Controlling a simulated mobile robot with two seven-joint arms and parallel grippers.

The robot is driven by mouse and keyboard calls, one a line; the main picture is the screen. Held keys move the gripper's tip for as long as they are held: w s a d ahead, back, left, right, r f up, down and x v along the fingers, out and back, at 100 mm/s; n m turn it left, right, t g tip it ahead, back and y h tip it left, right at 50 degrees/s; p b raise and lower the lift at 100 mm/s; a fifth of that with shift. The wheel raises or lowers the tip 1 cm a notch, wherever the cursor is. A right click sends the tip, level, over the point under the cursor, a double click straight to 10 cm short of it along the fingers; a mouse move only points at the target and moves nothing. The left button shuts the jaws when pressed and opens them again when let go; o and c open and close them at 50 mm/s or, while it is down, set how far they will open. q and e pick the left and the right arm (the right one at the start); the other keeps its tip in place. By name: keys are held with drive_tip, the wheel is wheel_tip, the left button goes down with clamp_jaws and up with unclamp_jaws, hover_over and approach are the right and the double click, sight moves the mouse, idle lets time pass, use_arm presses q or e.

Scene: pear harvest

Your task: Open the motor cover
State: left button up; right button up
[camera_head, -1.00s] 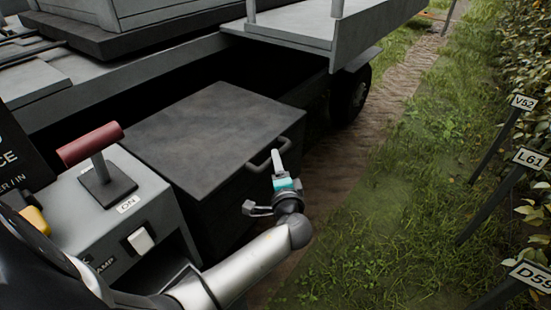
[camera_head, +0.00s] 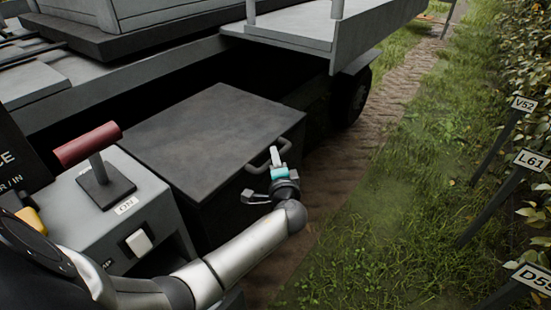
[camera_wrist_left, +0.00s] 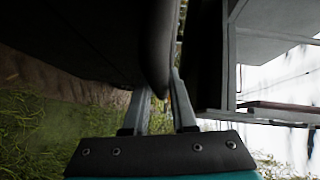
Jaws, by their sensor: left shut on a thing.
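The motor cover (camera_head: 205,125) is a dark grey box top, flat and closed on its dark housing, in the middle of the head view. A curved handle (camera_head: 255,167) sticks out from its right-hand front side. My left gripper (camera_head: 273,152), with a teal band behind its fingers, is at this handle and shut on it. In the left wrist view the dark handle bar (camera_wrist_left: 158,45) runs down between the two grey fingers (camera_wrist_left: 161,98). Part of the handle is hidden by the fingers. My right gripper is not in view.
A grey control box with a red-handled lever (camera_head: 90,147) and a white switch (camera_head: 139,242) stands left of the cover. The machine's grey platform (camera_head: 290,28) overhangs behind, with a wheel (camera_head: 350,95). Grass and signposts (camera_head: 529,160) lie to the right.

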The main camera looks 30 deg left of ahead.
use_arm(q)
clamp_jaws()
idle(0.9)
